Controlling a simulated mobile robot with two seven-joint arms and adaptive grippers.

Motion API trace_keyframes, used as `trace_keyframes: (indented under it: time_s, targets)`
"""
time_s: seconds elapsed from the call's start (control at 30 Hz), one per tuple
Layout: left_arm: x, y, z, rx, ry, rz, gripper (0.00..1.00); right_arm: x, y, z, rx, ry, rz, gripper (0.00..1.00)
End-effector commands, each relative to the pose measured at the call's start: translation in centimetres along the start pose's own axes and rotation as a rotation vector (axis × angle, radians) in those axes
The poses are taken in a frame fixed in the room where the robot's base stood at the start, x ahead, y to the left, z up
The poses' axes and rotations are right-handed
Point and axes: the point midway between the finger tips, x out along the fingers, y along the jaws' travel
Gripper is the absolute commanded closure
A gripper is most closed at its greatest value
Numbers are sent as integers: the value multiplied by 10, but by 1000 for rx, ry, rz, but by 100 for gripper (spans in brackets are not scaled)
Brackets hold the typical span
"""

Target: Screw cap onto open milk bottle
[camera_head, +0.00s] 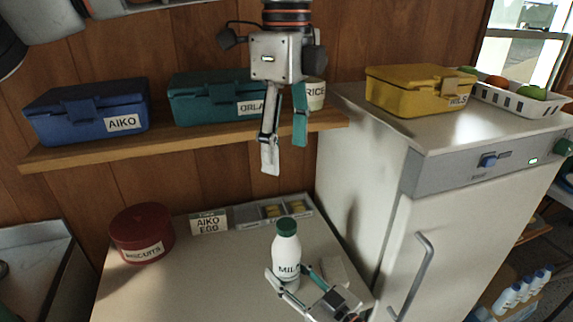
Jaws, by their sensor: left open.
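The white milk bottle (286,251) stands upright on the pale worktop, its label partly hidden. A green cap (287,227) sits on its top; I cannot tell how tightly it is seated. My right gripper (288,272) comes in from the bottom right, low on the bottle, with one finger on each side, and appears shut on it. My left gripper (285,158) hangs above the bottle, pointing down. Its fingers are apart with nothing between them, clear of the cap.
A wooden shelf (190,143) behind holds blue (85,110) and teal (205,97) boxes and a pale cup (315,97). A red biscuit tin (140,232), an egg sign (208,223) and a divided tray (250,213) line the worktop's back. A fridge (370,150) stands right. The front-left worktop is clear.

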Motion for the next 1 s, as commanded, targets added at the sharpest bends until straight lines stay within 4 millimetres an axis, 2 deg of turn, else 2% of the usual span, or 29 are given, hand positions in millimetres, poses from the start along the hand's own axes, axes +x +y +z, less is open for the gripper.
trace_keyframes:
  time_s: [0.37, 0.4, 0.47, 0.83, 1.0]
  targets:
    - [-6, 0, 0, 0, -1, 0, 37, 0, 0, -1, 0, 1, 0, 100]
    - [-6, 0, 0, 0, -1, 0, 37, 0, 0, -1, 0, 1, 0, 57]
    - [-6, 0, 0, 0, -1, 0, 37, 0, 0, -1, 0, 1, 0, 43]
    - [-6, 0, 0, 0, 0, 0, 37, -2, 0, 0, 0, 0, 0, 43]
    - [-6, 0, 0, 0, 0, 0, 37, -19, 0, 1, 1, -2, 1, 43]
